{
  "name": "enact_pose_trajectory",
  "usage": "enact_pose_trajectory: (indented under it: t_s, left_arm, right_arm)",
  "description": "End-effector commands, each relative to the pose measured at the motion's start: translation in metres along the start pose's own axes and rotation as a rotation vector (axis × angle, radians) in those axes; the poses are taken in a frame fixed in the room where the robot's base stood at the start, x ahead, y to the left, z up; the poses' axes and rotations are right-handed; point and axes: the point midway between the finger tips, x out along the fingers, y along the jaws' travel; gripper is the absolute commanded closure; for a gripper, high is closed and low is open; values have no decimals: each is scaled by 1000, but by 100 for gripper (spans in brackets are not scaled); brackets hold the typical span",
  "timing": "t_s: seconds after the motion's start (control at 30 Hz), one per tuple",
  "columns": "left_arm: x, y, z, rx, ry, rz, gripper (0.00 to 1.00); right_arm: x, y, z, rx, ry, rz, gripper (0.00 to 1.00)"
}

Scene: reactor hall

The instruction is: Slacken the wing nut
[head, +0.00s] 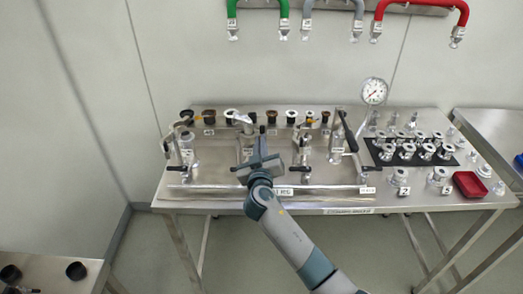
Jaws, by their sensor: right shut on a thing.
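My right gripper (261,135) reaches over the middle of the steel bench from the lower right. It is shut at a metal clamp fitting (243,121) on the second post from the left. The wing nut is too small and too covered by the gripper to make out clearly; it appears to be between the fingers. Similar fittings stand on a post at the left (186,148) and on a post to the right (303,145). My left gripper is not in view.
Dark and pale round ports line the bench (330,205) back. A pressure gauge (374,91), a black mat (378,156) with several metal fittings and a red tray (469,185) are at the right. Black-handled levers run along the front. Coloured hoses hang above.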

Motion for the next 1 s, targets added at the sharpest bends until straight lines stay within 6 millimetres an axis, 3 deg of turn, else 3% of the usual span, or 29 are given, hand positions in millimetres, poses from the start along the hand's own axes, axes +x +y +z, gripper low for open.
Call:
enact_pose_trajectory:
  t_s: [0.03, 0.3, 1.0]
  left_arm:
    - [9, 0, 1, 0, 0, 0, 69]
    - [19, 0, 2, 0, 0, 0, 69]
    - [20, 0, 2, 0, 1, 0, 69]
  right_arm:
    - [0, -3, 4, -26, -1, -1, 100]
    - [0, -6, 1, -233, 0, -1, 100]
    - [0, -17, 7, -900, -1, -2, 100]
